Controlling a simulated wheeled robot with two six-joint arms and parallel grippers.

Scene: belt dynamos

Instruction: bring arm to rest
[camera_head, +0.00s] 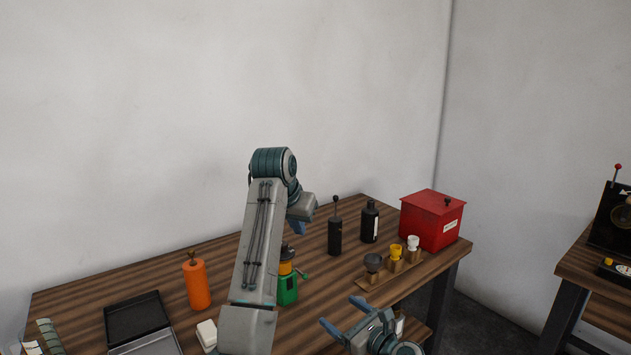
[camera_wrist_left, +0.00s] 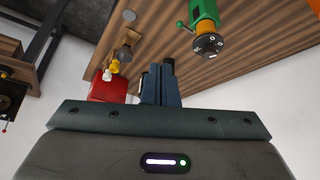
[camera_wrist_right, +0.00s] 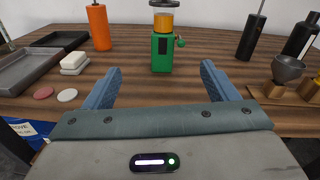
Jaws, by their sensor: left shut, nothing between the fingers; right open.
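My left arm rises from the bottom of the head view, bends at a teal joint and reaches right and down. Its gripper (camera_head: 299,228) hangs above the table, partly hidden behind its own wrist. In the left wrist view the left fingers (camera_wrist_left: 160,84) are together and empty. My right gripper (camera_head: 342,312) is low in the head view, near the table's front edge. Its fingers are spread with nothing between them, as the right wrist view (camera_wrist_right: 160,72) also shows. A green and orange cranked device (camera_head: 288,288) stands upright, partly hidden behind my left arm.
On the wooden table (camera_head: 225,256) stand an orange bottle (camera_head: 197,285), black bottles (camera_head: 369,224), a wooden rack (camera_head: 384,281) with small cups and a red box (camera_head: 431,220). A dark tray (camera_head: 137,318) lies left, beside white blocks (camera_head: 207,335). A second table (camera_head: 580,265) stands right.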

